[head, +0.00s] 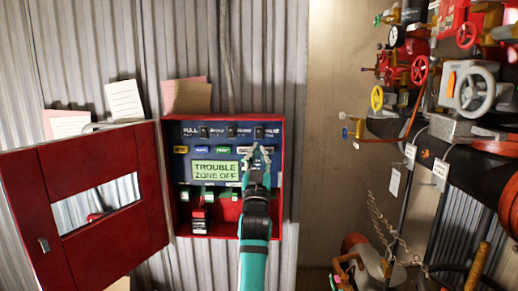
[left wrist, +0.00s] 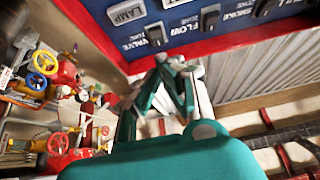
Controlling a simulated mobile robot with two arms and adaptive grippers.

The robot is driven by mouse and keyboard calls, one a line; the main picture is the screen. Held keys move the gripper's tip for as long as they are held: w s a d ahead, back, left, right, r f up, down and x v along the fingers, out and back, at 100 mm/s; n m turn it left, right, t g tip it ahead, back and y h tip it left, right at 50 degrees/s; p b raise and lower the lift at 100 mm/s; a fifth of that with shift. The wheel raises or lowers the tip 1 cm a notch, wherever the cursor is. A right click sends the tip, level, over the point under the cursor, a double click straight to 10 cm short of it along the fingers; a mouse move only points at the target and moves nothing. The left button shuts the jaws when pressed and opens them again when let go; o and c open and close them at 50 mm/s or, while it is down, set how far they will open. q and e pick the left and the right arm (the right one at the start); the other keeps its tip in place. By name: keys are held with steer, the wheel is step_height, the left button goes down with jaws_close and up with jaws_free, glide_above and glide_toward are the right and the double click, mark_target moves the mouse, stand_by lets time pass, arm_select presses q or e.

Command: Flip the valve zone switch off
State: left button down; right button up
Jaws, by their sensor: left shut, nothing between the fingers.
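The valve zone switch (head: 258,132) is a small dark rocker beside the VALVE label, at the right end of the top row on the blue panel face (head: 183,165). It also shows in the left wrist view (left wrist: 157,36), where the lettering is upside down. Its on or off position is too small to tell. My left gripper (head: 261,153) is shut and empty, just below the switch in the head view. In the left wrist view its fingertips (left wrist: 168,62) are close to the switch; contact cannot be told. The display (head: 215,171) reads "TROUBLE ZONE OFF". My right gripper is out of view.
The red cabinet door (head: 105,240) hangs open to the left. Similar switches (left wrist: 210,19) stand beside the valve one. Papers (head: 125,100) stick out above the cabinet. Pipes with handwheels (head: 478,93) crowd the right side. The beige wall strip (head: 330,90) between is clear.

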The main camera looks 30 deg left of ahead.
arm_select(q)
steer(key=b+v, duration=0.1)
steer(key=v, duration=0.5)
steer(key=shift+w+f+b, duration=0.2)
steer(key=shift+f+b, duration=0.15)
steer(key=shift+b, duration=0.05)
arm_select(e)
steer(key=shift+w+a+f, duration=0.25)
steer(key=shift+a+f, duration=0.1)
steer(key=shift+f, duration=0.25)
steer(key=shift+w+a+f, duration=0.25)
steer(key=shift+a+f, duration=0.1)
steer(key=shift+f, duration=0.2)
arm_select(q)
steer(key=shift+a, duration=0.1)
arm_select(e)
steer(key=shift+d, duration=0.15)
